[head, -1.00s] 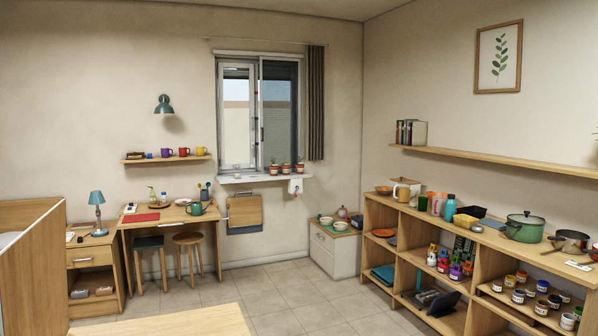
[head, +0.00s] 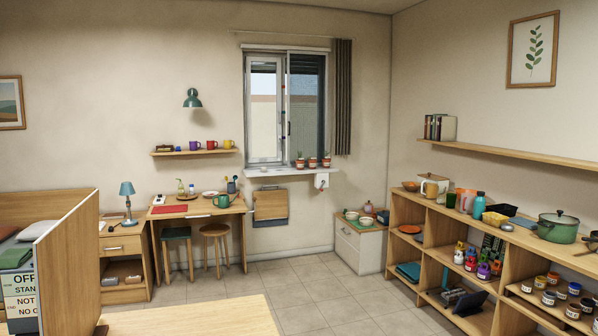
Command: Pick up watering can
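A small green watering can (head: 222,200) stands on the wooden desk against the back wall, near the desk's right end. It is far off, across the room. A plate and a dark cup are close to it on the desk. Neither of my grippers shows in the head view.
A wooden surface (head: 190,318) fills the near foreground. A wooden partition (head: 68,262) stands beside a bed at left. Two stools (head: 215,235) stand at the desk. A long shelf unit (head: 440,224) lines the right wall. Tiled floor (head: 310,292) is clear in the middle.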

